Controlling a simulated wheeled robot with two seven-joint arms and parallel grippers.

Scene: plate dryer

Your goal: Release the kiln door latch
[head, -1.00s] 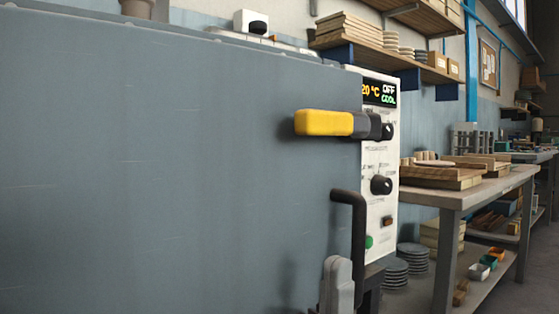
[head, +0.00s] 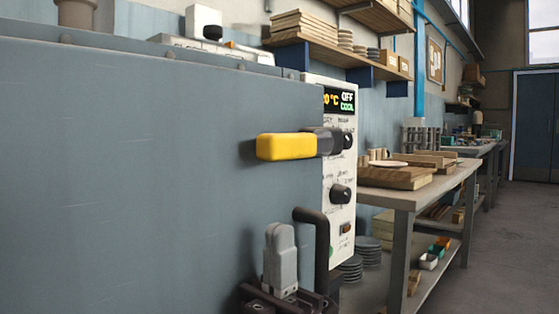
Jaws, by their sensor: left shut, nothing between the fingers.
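The kiln door (head: 130,180) is a large blue-grey panel filling the left of the head view, and it looks closed. The latch (head: 285,147) has a yellow grip and a dark grey pivot end, and lies level across the door's right edge. A black upright door handle (head: 321,250) is below it. My left gripper (head: 280,236) is at the bottom, fingers pointing up, shut and empty. It is below the latch, apart from it, and just left of the black handle in the picture. My right gripper is not in view.
A white control panel (head: 341,215) with black knobs and a display reading OFF and COOL stands right of the door. A workbench (head: 400,195) with wooden boards is farther right. A loaded shelf (head: 330,52) hangs behind. The floor (head: 510,240) at far right is clear.

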